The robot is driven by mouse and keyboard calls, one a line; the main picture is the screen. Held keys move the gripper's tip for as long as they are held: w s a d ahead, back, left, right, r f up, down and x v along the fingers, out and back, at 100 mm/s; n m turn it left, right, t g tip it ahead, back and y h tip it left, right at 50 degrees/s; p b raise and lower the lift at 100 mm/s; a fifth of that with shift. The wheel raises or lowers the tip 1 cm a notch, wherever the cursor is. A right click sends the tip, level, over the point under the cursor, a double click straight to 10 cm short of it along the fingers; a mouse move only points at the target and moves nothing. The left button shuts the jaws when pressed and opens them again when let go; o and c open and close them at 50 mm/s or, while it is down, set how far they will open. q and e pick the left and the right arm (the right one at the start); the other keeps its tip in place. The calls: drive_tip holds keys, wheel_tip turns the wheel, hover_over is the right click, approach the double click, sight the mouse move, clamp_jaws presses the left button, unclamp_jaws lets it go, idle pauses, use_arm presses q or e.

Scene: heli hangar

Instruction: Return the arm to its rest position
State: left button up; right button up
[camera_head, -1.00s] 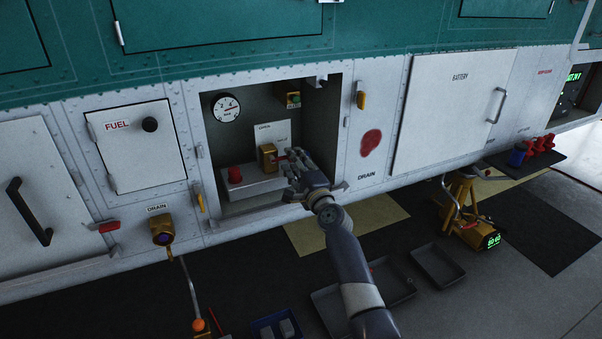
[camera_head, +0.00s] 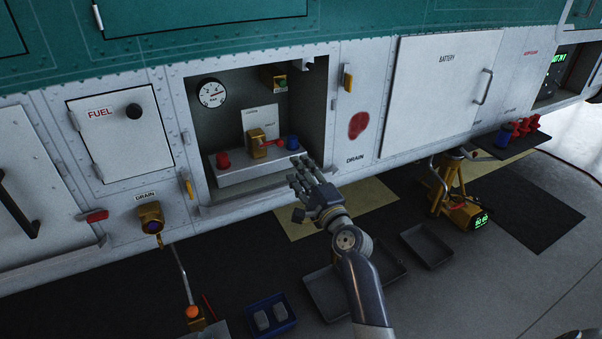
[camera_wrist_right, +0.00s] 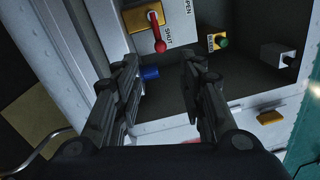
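My right arm comes in from the bottom of the head view. Its gripper (camera_head: 306,178) is just outside the lower right corner of the open bay (camera_head: 225,125), in front of its sill. In the right wrist view the two fingers of this gripper (camera_wrist_right: 158,85) stand apart with nothing between them. A valve with a red lever (camera_head: 264,145) sits in the bay, left of the gripper. The lever also shows in the wrist view (camera_wrist_right: 157,32). A blue knob (camera_head: 292,142) and a red knob (camera_head: 223,160) flank the valve. My left gripper is not in view.
The fuel door (camera_head: 120,132) and battery door (camera_head: 436,92) are closed. Below are grey trays (camera_head: 427,246), a blue bin (camera_head: 270,315), a yellow jack (camera_head: 455,195) and a drain fitting (camera_head: 150,217). Open floor lies at the lower right.

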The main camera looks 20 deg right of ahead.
idle(0.3)
drive_tip(key=s+a+f+n+g, duration=0.2)
drive_tip(key=f+n+g, duration=0.1)
drive_tip(key=f, duration=0.9)
drive_tip(key=s+a+f+n+g, duration=0.2)
drive_tip(key=s+f+n, duration=0.1)
drive_tip(key=f, duration=0.9)
drive_tip(key=s+a+f+n+g+p, duration=0.1)
drive_tip(key=s+f+n+g, duration=0.1)
drive_tip(key=s+f, duration=0.45)
drive_tip(key=s+a+f+n+g+p, duration=0.15)
drive_tip(key=s+f, duration=0.25)
drive_tip(key=f, duration=0.5)
drive_tip(key=s+f+n+g, duration=0.3)
drive_tip(key=s+f, duration=0.4)
drive_tip(key=s, duration=0.3)
drive_tip(key=s+f+n+g, duration=0.35)
drive_tip(key=s+f, duration=0.45)
drive_tip(key=s, duration=0.3)
drive_tip(key=s+d+f+n+g, duration=0.1)
drive_tip(key=s+f+n, duration=0.1)
drive_tip(key=s, duration=0.8)
drive_tip(key=s+d+f+n+g, duration=0.1)
drive_tip(key=s+f+n+g, duration=0.1)
drive_tip(key=s, duration=0.9)
drive_tip(key=shift+s+f+n+h, duration=0.2)
drive_tip(key=shift+f+n+h, duration=0.1)
drive_tip(key=shift+f+n, duration=0.65)
